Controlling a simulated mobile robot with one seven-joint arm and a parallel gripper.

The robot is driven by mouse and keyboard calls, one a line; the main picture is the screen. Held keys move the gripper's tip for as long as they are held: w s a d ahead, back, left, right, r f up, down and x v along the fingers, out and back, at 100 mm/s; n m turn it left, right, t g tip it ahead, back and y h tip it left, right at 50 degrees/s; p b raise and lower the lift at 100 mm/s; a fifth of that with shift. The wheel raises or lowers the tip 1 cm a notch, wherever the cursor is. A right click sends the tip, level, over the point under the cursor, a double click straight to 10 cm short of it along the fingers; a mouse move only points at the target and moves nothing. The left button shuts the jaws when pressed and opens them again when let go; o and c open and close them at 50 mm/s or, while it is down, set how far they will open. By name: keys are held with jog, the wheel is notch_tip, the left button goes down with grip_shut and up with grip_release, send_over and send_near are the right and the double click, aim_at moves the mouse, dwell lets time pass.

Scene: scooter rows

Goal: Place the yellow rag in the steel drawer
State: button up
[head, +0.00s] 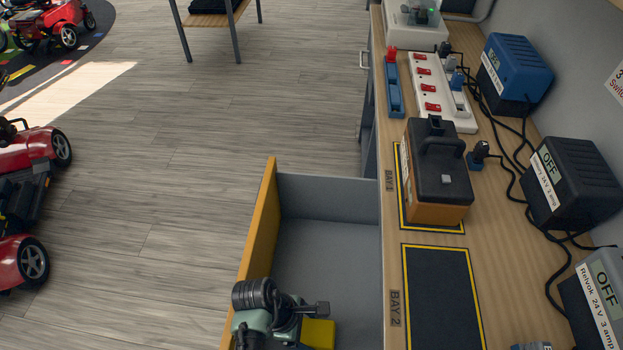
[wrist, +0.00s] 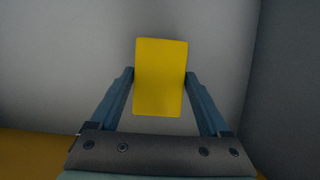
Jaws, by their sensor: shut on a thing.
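The yellow rag (wrist: 160,78) is a flat yellow block between the two fingers of my gripper (wrist: 161,85) in the wrist view. My gripper is shut on it. In the head view the rag (head: 318,334) shows at the bottom, beside my gripper (head: 310,322), partly hidden by my arm. The steel drawer (head: 322,235) is pulled open, with grey inner walls and a yellow-orange front. My gripper and the rag are over the near part of the drawer. I cannot tell whether the rag touches the drawer floor.
The wooden bench (head: 400,290) runs along the right. A black and orange battery (head: 437,175) stands on Bay 1; the Bay 2 mat (head: 442,297) is empty. Chargers with cables (head: 575,180) and a power strip (head: 443,92) lie behind. Red scooters (head: 25,200) stand left on open floor.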

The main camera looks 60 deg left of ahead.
aim_at(304, 332)
notch_tip(304, 332, down, 4)
jog(key=shift+r+b, duration=0.1)
jog(key=shift+b, duration=0.6)
jog(key=o, duration=1.2)
jog(key=p+v, duration=0.2)
jog(key=v, duration=0.5)
jog(key=shift+r+p, duration=0.3)
